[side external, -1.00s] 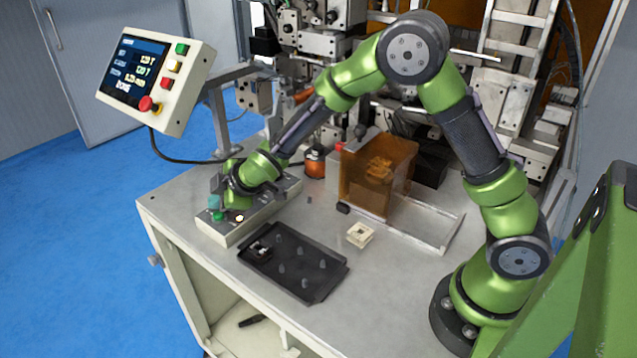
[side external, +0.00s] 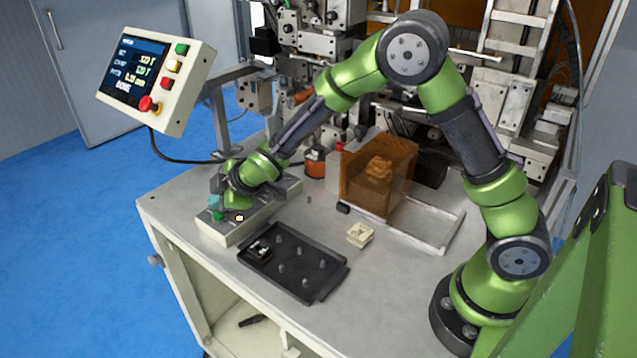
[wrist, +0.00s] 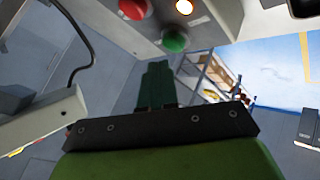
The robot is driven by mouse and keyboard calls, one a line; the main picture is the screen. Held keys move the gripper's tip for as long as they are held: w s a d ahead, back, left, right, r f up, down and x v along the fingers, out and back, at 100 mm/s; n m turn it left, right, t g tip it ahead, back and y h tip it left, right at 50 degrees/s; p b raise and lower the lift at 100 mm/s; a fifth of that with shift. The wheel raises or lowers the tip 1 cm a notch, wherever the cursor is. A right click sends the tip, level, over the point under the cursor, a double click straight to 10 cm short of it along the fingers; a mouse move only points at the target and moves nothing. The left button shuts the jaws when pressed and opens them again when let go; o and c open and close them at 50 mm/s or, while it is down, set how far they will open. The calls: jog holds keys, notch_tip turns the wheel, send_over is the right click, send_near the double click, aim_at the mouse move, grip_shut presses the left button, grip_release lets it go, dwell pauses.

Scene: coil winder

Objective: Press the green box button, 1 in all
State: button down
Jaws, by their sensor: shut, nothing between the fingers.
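The control box (side external: 240,226) lies on the table's left part, with a green button (side external: 218,216) at its near end. In the wrist view the green button (wrist: 175,41) sits beside a red button (wrist: 133,8) and a lit lamp (wrist: 184,6). My gripper (side external: 214,203) is shut and empty, low over the box right by the green button. In the wrist view its fingertips (wrist: 157,64) appear just below the button; I cannot tell whether they touch it. The wrist partly hides the box.
A black tray (side external: 312,262) with pegs lies in front of the box. A cream part (side external: 360,234) and an amber cover (side external: 368,190) stand to the right. A pendant panel (side external: 172,95) with its own green button hangs at upper left, its screen apparently reading DONE.

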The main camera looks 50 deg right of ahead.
jog(key=shift+f, duration=0.1)
dwell(0.3)
jog(key=shift+f, duration=0.35)
